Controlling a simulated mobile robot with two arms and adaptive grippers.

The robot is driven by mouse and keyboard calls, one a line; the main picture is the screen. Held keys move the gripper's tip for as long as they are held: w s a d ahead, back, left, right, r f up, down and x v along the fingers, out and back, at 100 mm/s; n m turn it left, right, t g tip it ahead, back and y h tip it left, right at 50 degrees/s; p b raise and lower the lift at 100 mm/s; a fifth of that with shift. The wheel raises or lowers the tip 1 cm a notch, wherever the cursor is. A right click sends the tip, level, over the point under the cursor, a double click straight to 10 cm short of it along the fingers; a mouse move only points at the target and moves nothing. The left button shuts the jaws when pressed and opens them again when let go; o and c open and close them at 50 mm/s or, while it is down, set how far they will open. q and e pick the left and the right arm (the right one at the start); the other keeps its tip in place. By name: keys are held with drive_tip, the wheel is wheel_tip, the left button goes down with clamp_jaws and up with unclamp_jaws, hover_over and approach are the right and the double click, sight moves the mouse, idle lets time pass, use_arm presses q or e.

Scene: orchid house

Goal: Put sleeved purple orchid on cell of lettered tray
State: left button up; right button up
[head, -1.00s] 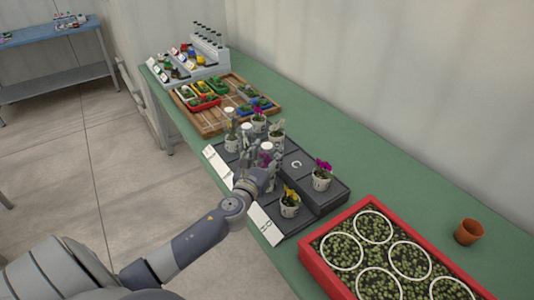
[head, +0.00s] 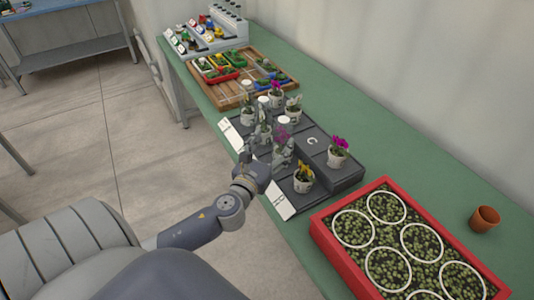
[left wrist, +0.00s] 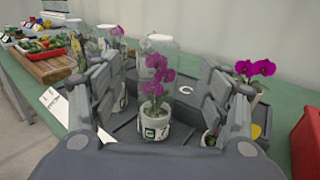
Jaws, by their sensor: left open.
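The sleeved purple orchid (left wrist: 154,83) stands upright in a white pot inside a clear sleeve, in the middle of the left wrist view. In the head view its purple bloom (head: 284,128) shows just beyond my left gripper (head: 274,157). The dark grey lettered tray (head: 350,178) lies on the green bench, and a cell marked C also shows in the left wrist view (left wrist: 187,87). My left gripper (left wrist: 160,92) is open, with one finger on each side of the orchid in the picture; contact is not visible. The right gripper is out of view.
An unsleeved purple orchid (head: 338,153) and a yellow orchid (head: 303,179) stand at the tray's near end. Other potted plants (head: 275,97) stand at its far end. A red seedling tray (head: 335,246) and terracotta pot (head: 484,218) are at right. A wooden tray (head: 226,98) lies beyond.

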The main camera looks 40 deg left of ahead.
use_arm(q)
drive_tip(key=shift+v, duration=1.8)
